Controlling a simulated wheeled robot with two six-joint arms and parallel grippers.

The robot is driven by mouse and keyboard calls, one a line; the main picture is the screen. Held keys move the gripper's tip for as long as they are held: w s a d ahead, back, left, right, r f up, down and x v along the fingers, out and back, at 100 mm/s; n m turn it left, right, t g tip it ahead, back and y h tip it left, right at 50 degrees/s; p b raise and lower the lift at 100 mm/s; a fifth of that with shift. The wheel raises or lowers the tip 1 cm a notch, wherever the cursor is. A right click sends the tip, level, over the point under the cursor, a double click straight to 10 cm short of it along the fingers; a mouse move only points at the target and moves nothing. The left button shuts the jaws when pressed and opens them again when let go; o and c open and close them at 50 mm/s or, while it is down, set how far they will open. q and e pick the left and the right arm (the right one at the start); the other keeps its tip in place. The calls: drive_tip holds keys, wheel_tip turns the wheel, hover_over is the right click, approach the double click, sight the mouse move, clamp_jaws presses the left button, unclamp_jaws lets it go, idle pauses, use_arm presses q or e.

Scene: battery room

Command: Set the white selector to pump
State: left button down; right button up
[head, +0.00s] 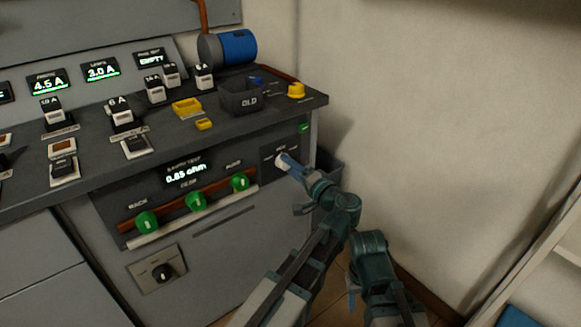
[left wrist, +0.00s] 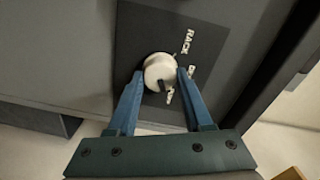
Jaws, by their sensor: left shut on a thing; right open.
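The white selector (head: 279,161) is a small round knob on a dark plate at the right end of the console's front. In the left wrist view the selector (left wrist: 157,70) sits between two blue fingers, with a black mark on its lower right side. The word RACK is printed up and right of it; the other labels are partly hidden by a finger, so I cannot read its setting surely. My left gripper (head: 286,163) is shut on the selector; it also shows in the left wrist view (left wrist: 160,75).
Three green knobs, one of them the right green knob (head: 240,182), line the front below a display (head: 186,172). A black knob (head: 162,272) is lower down. The bench top holds fuses and an OLD bin (head: 241,97). A wall (head: 440,130) stands close on the right.

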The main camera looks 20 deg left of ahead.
idle(0.3)
use_arm(q)
drive_tip(key=shift+c, duration=1.5)
unclamp_jaws()
drive_tip(key=shift+s+d, duration=0.1)
use_arm(e)
drive_tip(key=shift+d, duration=0.1)
